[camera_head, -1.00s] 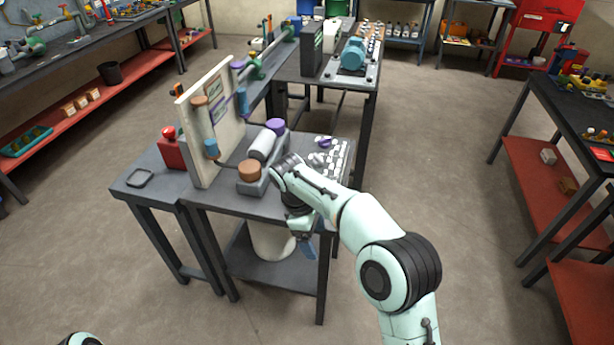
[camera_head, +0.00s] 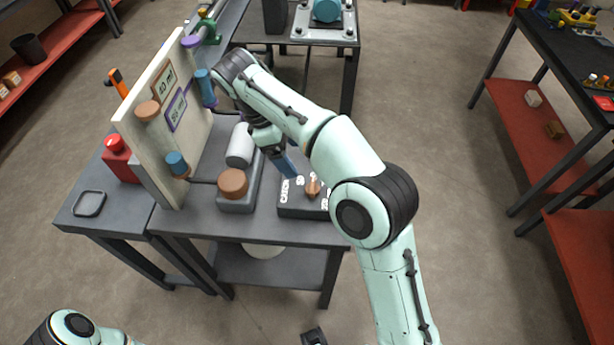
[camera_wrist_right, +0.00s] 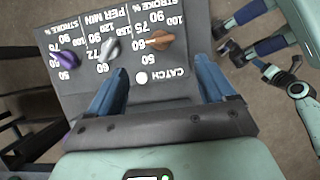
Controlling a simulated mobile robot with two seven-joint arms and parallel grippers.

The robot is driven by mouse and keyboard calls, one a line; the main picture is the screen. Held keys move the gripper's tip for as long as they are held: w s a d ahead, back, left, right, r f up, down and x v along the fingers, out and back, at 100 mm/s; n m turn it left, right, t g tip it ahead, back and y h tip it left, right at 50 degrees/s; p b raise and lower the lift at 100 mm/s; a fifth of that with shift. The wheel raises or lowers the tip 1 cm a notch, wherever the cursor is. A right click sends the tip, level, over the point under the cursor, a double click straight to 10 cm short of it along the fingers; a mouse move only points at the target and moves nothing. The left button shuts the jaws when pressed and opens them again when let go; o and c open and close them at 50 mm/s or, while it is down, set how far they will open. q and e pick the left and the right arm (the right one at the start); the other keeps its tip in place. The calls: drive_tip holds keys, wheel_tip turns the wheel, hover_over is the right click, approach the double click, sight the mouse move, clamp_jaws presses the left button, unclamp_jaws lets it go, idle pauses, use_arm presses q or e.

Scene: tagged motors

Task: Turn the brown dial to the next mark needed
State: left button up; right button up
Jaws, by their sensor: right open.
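The brown dial (camera_head: 313,187) sits on a dark panel (camera_head: 298,212) at the table's front right. In the right wrist view the brown dial (camera_wrist_right: 158,40) lies nearly crosswise, one end by the 60 mark; lettering is upside down. A grey dial (camera_wrist_right: 108,48) and a purple dial (camera_wrist_right: 66,58) are beside it. My right gripper (camera_head: 289,168) is above the panel, pointing down. In its wrist view the blue fingers (camera_wrist_right: 163,85) are wide apart and empty, clear of the dial. A dark part at the head view's bottom edge may be my left gripper; its jaws are unclear.
A white upright board (camera_head: 150,165) with two cards and coloured knobs stands on the left. A grey block with a brown round cap (camera_head: 233,183) stands left of the panel. A red button box (camera_head: 120,160) and a tray outline (camera_head: 90,204) are farther left.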

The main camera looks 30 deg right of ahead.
sight(312, 185)
drive_tip(key=b+x, duration=0.3)
drive_tip(key=x, duration=0.7)
drive_tip(key=shift+d, duration=0.1)
drive_tip(key=shift+s+d+f+b, duration=0.2)
drive_tip(key=shift+f+b, duration=0.15)
drive_tip(key=shift+f, duration=0.3)
drive_tip(key=c, duration=1.1)
